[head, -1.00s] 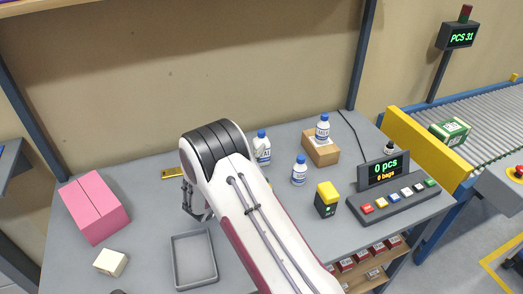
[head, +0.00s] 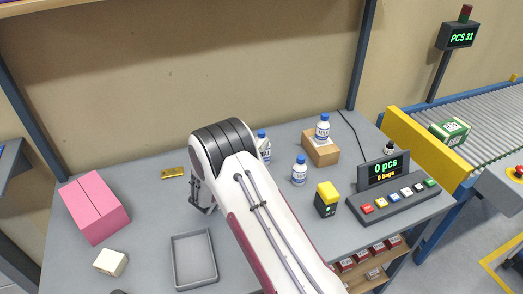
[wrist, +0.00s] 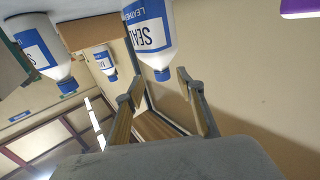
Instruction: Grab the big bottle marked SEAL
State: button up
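The big white bottle with a blue cap and a blue SEAL label (wrist: 150,32) is upside down in the wrist view, ahead of my gripper (wrist: 160,88). The fingers are spread apart with nothing between them, and the bottle appears beyond their tips. In the head view a blue-capped bottle (head: 264,143), apparently the same one, stands at the back of the table, partly hidden by my arm. My gripper (head: 203,201) shows there to the left of the arm, partly covered.
A blue-labelled bottle (head: 299,172) stands right of my arm, another (head: 323,129) on a cardboard box (head: 320,150). A yellow-topped device (head: 326,199) and button console (head: 400,203) are farther right. A pink box (head: 94,207), white block (head: 110,262) and grey tray (head: 194,284) lie left.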

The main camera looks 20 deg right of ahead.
aim_at(260, 136)
jog(key=shift+x, duration=2.6)
jog(key=shift+w+a, duration=0.1)
jog(key=shift+r, duration=0.1)
grip_shut()
